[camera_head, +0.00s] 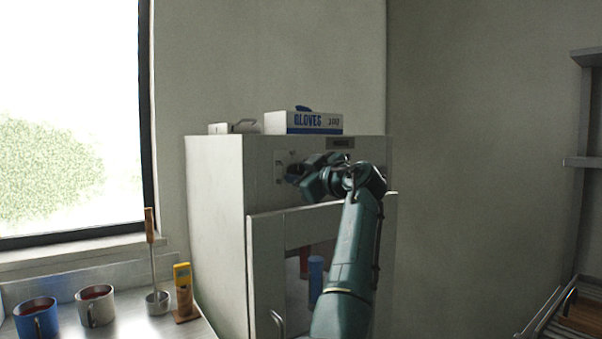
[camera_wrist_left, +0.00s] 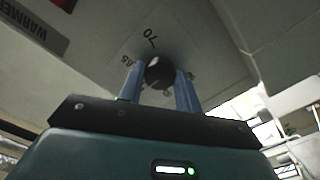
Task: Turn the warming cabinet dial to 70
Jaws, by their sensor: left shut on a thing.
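The warming cabinet (camera_head: 215,220) stands against the wall, with its control panel at the top of its front. My left gripper (camera_head: 293,174) reaches that panel in the head view and hides the dial there. In the left wrist view the black round dial (camera_wrist_left: 159,72) sits between the two blue fingers of my left gripper (camera_wrist_left: 159,80), which is shut on it. The printed mark 70 (camera_wrist_left: 150,39) shows just beyond the dial, and 85 (camera_wrist_left: 127,60) beside it. I cannot tell which mark the dial points to. My right gripper is not in view.
A glove box (camera_head: 303,124) lies on top of the cabinet. The cabinet door (camera_head: 265,240) is below the panel, close to my arm. Mugs (camera_head: 96,306), a ladle (camera_head: 157,300) and a yellow device (camera_head: 183,285) stand on the left counter. A rack (camera_head: 585,160) is at the right.

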